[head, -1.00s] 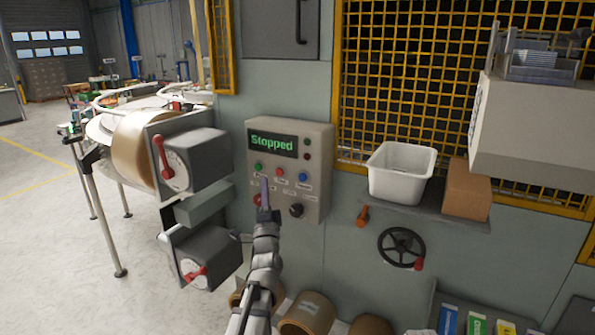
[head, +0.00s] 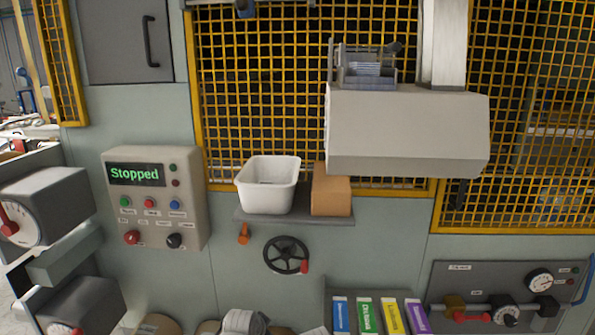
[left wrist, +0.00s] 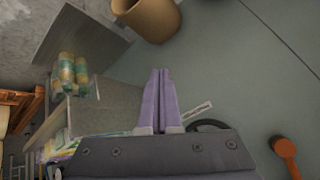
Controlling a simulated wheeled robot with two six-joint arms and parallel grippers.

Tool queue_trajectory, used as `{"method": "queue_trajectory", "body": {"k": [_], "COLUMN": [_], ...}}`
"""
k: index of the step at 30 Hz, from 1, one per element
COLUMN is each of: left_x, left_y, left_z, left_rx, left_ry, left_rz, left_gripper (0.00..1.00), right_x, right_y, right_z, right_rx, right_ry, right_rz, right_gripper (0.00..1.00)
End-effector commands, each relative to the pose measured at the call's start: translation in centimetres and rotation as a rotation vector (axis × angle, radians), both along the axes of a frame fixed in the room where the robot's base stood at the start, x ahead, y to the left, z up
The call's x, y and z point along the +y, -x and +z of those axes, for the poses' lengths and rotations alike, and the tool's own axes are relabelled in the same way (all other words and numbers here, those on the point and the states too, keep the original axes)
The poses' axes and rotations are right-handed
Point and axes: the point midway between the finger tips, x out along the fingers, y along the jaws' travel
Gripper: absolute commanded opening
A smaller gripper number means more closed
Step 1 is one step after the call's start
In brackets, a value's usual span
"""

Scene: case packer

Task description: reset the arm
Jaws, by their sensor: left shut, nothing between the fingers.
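My left gripper (left wrist: 158,100) shows in the left wrist view with its two purple fingers pressed together and nothing between them. In the head view only a piece of what looks like my left arm shows at the bottom edge; the fingers are not visible there. The control panel (head: 193,225) is at the left of the head view, and its display (head: 136,174) reads "Stopped". No gripper is at its buttons. My right gripper is in neither view.
A white bin (head: 267,187) and a brown box (head: 331,191) stand on a shelf (head: 300,217) above a black handwheel (head: 286,255). In the wrist view, a tan roll (left wrist: 158,18) and an orange handle (left wrist: 285,147) are near the fingers. Grey lever boxes (head: 52,201) stand at left.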

Motion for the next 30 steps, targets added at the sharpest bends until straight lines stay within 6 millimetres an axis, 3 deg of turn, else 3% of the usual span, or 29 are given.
{"method": "queue_trajectory", "body": {"k": [1, 6, 9, 12, 17, 30], "left_x": [-1.4, -3.3, -3.5, -3.5, -3.4, -3.4], "left_y": [2.9, 11.4, 14.9, 17.2, 18.5, 18.5], "left_z": [-1.3, -4.0, -4.4, -4.4, -4.4, -4.4], "left_rx": [0.11, 0.433, 0.55, 0.621, 0.66, 0.661], "left_ry": [0.013, -0.008, -0.045, -0.076, -0.097, -0.096], "left_rz": [0.028, 0.192, 0.28, 0.344, 0.385, 0.385], "left_gripper": [0.0, 0.0, 0.0, 0.0, 0.0, 0.0], "right_x": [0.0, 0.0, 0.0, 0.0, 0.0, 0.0], "right_y": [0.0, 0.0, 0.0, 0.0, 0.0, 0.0], "right_z": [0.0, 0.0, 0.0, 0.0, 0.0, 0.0], "right_rx": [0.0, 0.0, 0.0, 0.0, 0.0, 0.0], "right_ry": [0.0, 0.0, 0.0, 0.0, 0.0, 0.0], "right_rz": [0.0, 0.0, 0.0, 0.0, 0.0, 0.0], "right_gripper": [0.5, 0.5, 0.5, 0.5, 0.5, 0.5]}}
